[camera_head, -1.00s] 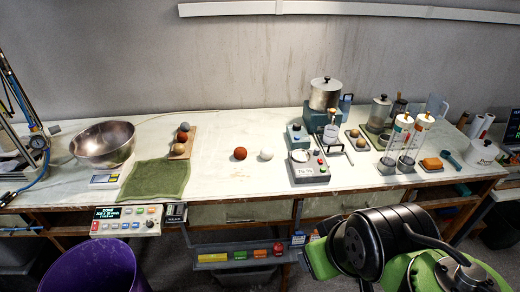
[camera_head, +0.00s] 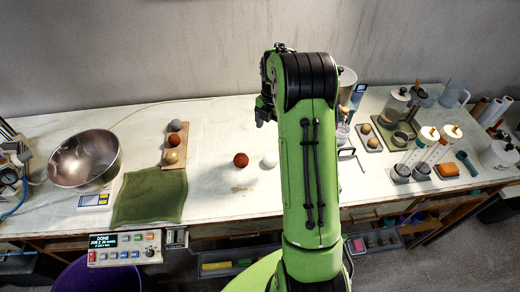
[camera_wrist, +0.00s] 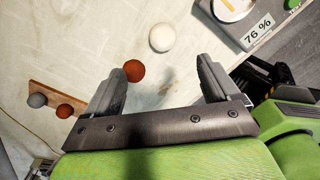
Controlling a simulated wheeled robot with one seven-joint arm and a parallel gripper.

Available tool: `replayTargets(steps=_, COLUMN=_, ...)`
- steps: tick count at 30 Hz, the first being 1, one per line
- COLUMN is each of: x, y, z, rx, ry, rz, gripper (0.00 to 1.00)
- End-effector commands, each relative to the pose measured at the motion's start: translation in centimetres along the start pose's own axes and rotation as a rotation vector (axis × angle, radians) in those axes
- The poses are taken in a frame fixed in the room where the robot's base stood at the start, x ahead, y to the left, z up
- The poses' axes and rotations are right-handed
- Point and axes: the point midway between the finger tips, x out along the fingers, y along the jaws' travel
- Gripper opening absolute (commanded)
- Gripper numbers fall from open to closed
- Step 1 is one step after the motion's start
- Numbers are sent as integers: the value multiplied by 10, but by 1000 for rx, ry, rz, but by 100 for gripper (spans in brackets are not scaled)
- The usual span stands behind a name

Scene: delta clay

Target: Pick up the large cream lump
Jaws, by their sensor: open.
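The cream-white lump (camera_head: 269,159) is a round ball on the pale bench top, just right of a red-brown ball (camera_head: 240,160). In the wrist view the cream lump (camera_wrist: 162,37) lies beyond my fingertips, roughly centred between them, and looks larger than the red-brown ball (camera_wrist: 134,71) by the left finger. My gripper (camera_wrist: 163,70) is open and empty, above the bench. In the head view only part of my gripper (camera_head: 264,112) shows, at the end of my raised arm.
A wooden board (camera_head: 165,146) with several balls lies left, near a green cloth (camera_head: 150,197) and a metal bowl (camera_head: 85,158). Glass cylinders (camera_head: 418,150) stand farther right.

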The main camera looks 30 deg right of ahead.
Motion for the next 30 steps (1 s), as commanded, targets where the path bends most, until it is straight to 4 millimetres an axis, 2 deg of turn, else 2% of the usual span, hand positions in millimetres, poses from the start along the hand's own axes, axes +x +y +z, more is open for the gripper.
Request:
replayTargets(steps=3, x=34, y=-1, z=-2, rx=2, ry=6, rz=-5, gripper=89)
replayTargets(steps=9, x=80, y=-1, z=-2, rx=3, ry=4, rz=-4, gripper=89)
replayTargets(steps=14, x=98, y=-1, z=-2, rx=3, ry=3, rz=-2, gripper=89)
replayTargets(steps=21, x=140, y=-2, z=-6, rx=3, ry=4, rz=-3, gripper=89)
replayTargets(steps=29, x=146, y=-2, z=-6, rx=4, ry=0, rz=-1, gripper=89)
replayTargets(steps=30, x=146, y=-2, z=-6, rx=4, ry=0, rz=-1, gripper=84)
